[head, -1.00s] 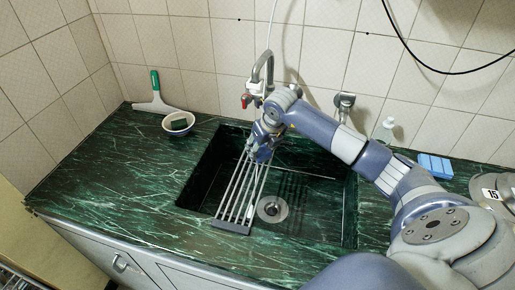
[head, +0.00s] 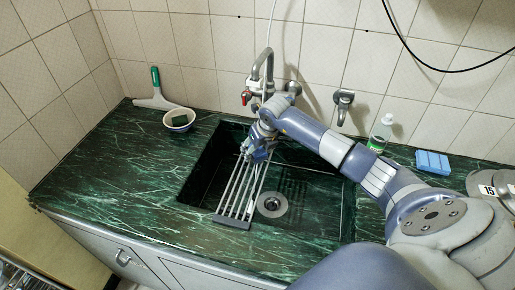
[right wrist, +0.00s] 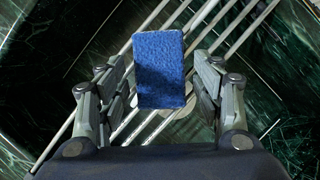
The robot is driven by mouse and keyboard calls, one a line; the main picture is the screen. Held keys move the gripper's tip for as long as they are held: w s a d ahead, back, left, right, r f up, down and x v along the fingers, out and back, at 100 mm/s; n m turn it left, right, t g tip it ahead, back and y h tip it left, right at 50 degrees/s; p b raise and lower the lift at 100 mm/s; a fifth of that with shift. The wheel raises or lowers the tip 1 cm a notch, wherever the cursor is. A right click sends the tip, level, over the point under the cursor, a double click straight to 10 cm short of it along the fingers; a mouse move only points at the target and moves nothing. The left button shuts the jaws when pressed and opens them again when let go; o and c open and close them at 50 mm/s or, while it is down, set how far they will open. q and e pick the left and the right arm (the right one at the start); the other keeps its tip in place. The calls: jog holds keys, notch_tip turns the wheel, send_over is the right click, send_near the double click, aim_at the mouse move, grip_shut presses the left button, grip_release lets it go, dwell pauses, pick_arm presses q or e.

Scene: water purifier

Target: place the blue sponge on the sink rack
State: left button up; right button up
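The blue sponge (right wrist: 160,70) lies over the bars of the sink rack (right wrist: 142,128) in the right wrist view, between the fingers of my right gripper (right wrist: 163,75). A narrow gap shows between the sponge and the fingers on each side, so the gripper looks open around it. Whether the sponge fully rests on the bars is hard to tell. In the head view the rack (head: 233,221) spans the sink from front to back, and my right gripper (head: 256,153) is at its far end, largely hiding the sponge. My left gripper is not in view.
The faucet (head: 265,68) rises close behind my right gripper. A bottle (head: 379,135) and a light-blue block (head: 433,162) are at right.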

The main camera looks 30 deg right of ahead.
aim_at(260, 154)
jog(key=shift+r, duration=0.1)
jog(key=b+v, duration=0.1)
jog(key=v, duration=0.3)
jog(key=shift+r, duration=0.3)
jog(key=s+b, duration=0.4)
jog(key=s, duration=0.8)
jog(key=shift+s+a+r, duration=0.15)
jog(key=shift+a, duration=0.35)
